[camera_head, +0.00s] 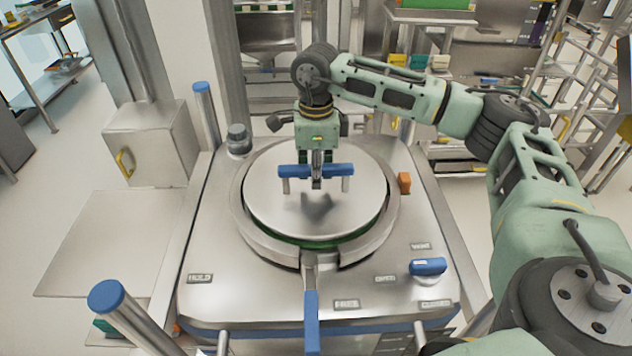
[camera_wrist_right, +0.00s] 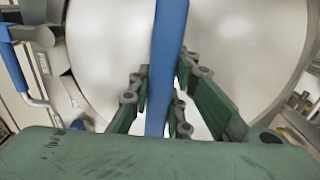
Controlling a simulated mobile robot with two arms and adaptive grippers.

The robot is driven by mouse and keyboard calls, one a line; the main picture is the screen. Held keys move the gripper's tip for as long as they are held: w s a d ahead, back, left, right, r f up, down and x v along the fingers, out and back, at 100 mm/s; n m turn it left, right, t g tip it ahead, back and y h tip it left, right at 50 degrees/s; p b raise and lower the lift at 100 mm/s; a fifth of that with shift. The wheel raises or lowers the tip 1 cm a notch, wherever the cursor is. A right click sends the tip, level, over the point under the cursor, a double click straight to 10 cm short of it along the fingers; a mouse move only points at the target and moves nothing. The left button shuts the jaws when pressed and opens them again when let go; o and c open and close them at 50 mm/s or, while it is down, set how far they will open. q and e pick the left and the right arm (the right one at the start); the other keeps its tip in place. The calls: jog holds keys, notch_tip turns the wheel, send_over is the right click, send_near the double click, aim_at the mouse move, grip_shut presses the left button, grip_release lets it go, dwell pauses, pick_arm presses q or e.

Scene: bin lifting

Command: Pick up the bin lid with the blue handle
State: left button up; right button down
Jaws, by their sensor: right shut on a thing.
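The round metal bin lid (camera_head: 270,208) lies over the circular opening of the steel bin unit, with a green edge showing along its front. It fills much of the right wrist view (camera_wrist_right: 110,50). Its blue bar handle (camera_head: 292,171) stands on two short posts. My right gripper (camera_head: 316,180) comes down from above and is shut on the middle of the blue handle. In the right wrist view the blue handle (camera_wrist_right: 168,50) runs between the green fingers. My left gripper is not in view.
A metal ring (camera_head: 246,232) surrounds the lid. A blue-handled lever (camera_head: 312,320) sticks out at the front. A small blue handle (camera_head: 428,266) sits on the right of the top. Blue-capped posts (camera_head: 106,295) rise at the left. Shelving stands behind.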

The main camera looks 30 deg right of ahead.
notch_tip(320, 180, up, 2)
jog(key=shift+r+b, duration=0.2)
jog(key=shift+b, duration=0.3)
jog(key=s+d+r+b, duration=0.2)
jog(key=s+r, duration=0.5)
jog(key=s, duration=0.4)
jog(key=shift+s+d+b, duration=0.3)
jog(key=shift+b, duration=0.35)
jog(key=shift+r, duration=0.15)
notch_tip(320, 180, up, 8)
jog(key=p, duration=0.9)
jog(key=shift+r, duration=0.15)
